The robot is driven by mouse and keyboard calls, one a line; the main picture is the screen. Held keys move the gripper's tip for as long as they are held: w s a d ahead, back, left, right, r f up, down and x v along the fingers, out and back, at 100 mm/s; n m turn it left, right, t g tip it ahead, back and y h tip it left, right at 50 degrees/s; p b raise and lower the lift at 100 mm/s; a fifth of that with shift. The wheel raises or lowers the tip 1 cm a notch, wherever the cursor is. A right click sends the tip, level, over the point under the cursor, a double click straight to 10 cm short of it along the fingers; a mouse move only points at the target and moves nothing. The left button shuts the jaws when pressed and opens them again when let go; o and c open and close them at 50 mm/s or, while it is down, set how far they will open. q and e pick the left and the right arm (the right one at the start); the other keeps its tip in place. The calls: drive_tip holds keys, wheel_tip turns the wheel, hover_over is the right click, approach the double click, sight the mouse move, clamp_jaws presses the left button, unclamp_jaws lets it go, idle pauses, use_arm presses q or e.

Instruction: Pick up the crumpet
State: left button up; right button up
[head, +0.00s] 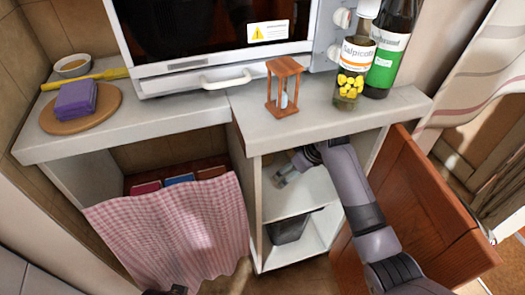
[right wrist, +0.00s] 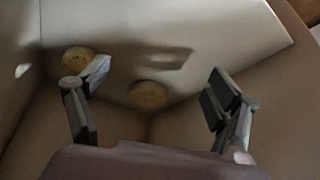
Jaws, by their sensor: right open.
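Two round, tan, crumpet-like discs show in the right wrist view inside the pale cupboard. One disc (right wrist: 148,95) lies between my open fingers in the picture. The other disc (right wrist: 77,57) is farther left, partly covered by a fingertip; I cannot tell whether they touch. My right gripper (right wrist: 155,92) is open and empty. In the head view my right gripper (head: 283,176) reaches into the upper compartment of the open cupboard, below the worktop; no disc is visible there. A small dark part at the bottom edge may be my left gripper (head: 166,291); its jaws cannot be made out.
The open wooden door (head: 415,200) stands right of my right arm. The worktop (head: 190,115) overhangs the cupboard and carries an hourglass (head: 284,88), bottles (head: 355,70) and a microwave (head: 215,55). A dark bin (head: 290,230) is on the lower shelf. A checked curtain (head: 175,230) hangs left.

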drive_tip(key=b, duration=0.3)
hover_over(265, 158)
drive_tip(key=s+d, duration=0.1)
drive_tip(key=s, duration=0.1)
drive_tip(key=shift+w+d, duration=0.2)
drive_tip(key=shift+w, duration=0.05)
use_arm(q)
drive_tip(key=w+v, duration=0.1)
drive_tip(key=v, duration=0.9)
drive_tip(key=shift+t+b, duration=0.3)
drive_tip(key=shift+b, duration=0.1)
use_arm(e)
drive_tip(key=shift+w+a, duration=0.35)
drive_tip(key=shift+f, duration=0.3)
drive_tip(key=shift+b+x, duration=0.75)
drive_tip(key=shift+x, duration=0.4)
drive_tip(key=shift+b+x, duration=0.55)
drive_tip(key=shift+x, duration=0.3)
drive_tip(key=shift+w+a, duration=0.1)
drive_tip(key=shift+w, duration=0.05)
use_arm(q)
drive_tip(key=w+d+r+t+h, duration=0.1)
drive_tip(key=w+d+t, duration=0.1)
drive_tip(key=w+t, duration=0.2)
drive_tip(key=w, duration=0.3)
drive_tip(key=shift+w+r, duration=0.2)
drive_tip(key=shift+w, duration=0.2)
drive_tip(key=shift+d, duration=0.1)
use_arm(e)
drive_tip(key=shift+c, duration=0.3)
